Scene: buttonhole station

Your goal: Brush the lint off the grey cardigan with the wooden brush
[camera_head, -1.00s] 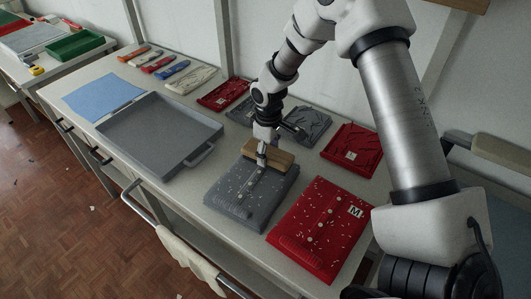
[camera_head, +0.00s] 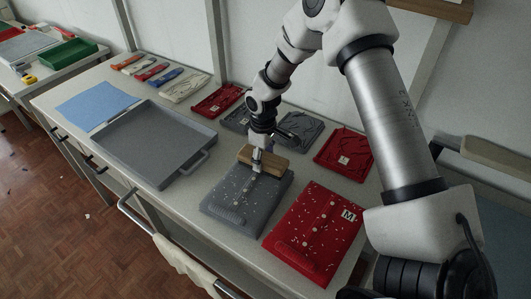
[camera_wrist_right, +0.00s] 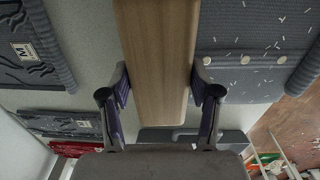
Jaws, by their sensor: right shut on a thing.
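The grey cardigan (camera_head: 240,211) lies folded on the bench, buttons up, with white lint flecks scattered over it. My right gripper (camera_head: 256,167) is shut on the wooden brush (camera_head: 272,162), at the cardigan's far edge. In the right wrist view the brush (camera_wrist_right: 157,60) runs lengthwise between the two fingers (camera_wrist_right: 160,92). The cardigan (camera_wrist_right: 250,72) shows to its right there, with several pale buttons and lint. The bristles are hidden, and I cannot tell whether they touch the cloth. My left gripper is not in view.
A red cardigan (camera_head: 318,235) with lint and an M label lies close to the right. An empty grey tray (camera_head: 150,178) with a handle stands left. Folded red and grey garments (camera_head: 345,153) lie behind. A blue sheet (camera_head: 95,105) lies farther left.

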